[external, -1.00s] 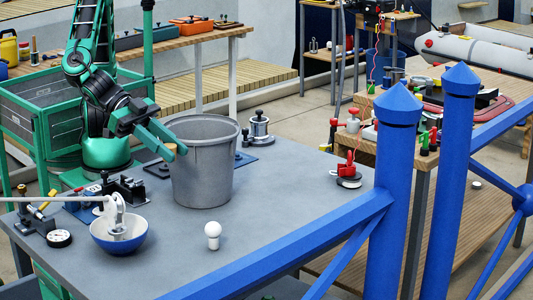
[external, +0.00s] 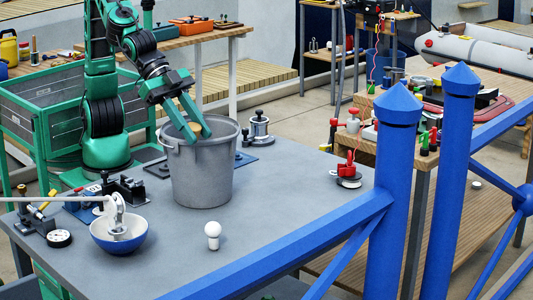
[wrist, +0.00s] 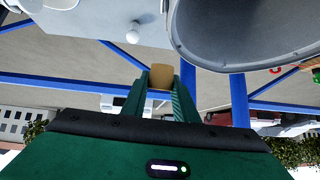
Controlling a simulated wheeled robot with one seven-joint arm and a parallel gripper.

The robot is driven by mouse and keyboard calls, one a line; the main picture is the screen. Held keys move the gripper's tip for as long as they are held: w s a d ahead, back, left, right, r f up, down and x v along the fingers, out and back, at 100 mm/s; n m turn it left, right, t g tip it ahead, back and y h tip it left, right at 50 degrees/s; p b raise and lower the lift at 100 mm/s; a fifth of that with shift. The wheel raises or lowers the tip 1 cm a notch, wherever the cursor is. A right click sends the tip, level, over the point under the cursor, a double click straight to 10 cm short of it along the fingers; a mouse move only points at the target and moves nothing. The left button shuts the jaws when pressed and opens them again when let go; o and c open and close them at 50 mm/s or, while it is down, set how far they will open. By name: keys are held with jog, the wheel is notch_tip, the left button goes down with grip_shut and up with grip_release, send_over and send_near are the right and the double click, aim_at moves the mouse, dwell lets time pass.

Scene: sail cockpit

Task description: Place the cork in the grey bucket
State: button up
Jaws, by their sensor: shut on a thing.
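The grey bucket (external: 203,175) stands upright on the grey table. In the wrist view the cork (wrist: 161,76) shows between the green fingers (wrist: 161,88), and the bucket (wrist: 245,60) fills the upper right. I cannot tell exactly how far the cork is below or above the rim.
On the table (external: 270,215) are a blue bowl (external: 118,240), a white round-topped piece (external: 212,235), a metal winch-like piece (external: 259,130) behind the bucket and a red-handled item (external: 348,172) to the right. Blue railing posts (external: 393,190) stand in front. The table right of the bucket is mostly clear.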

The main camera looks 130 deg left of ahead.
jog(key=s+a+r+m+g+y, duration=0.4)
jog(key=s+a+r+m+g, duration=0.35)
jog(key=m, duration=1.05)
notch_tip(320, 180, down, 12)
jog(key=s, duration=0.1)
jog(key=shift+a, duration=0.2)
dwell(0.8)
jog(key=shift+g, duration=0.25)
jog(key=o, duration=1.1)
jog(key=shift+c, duration=0.2)
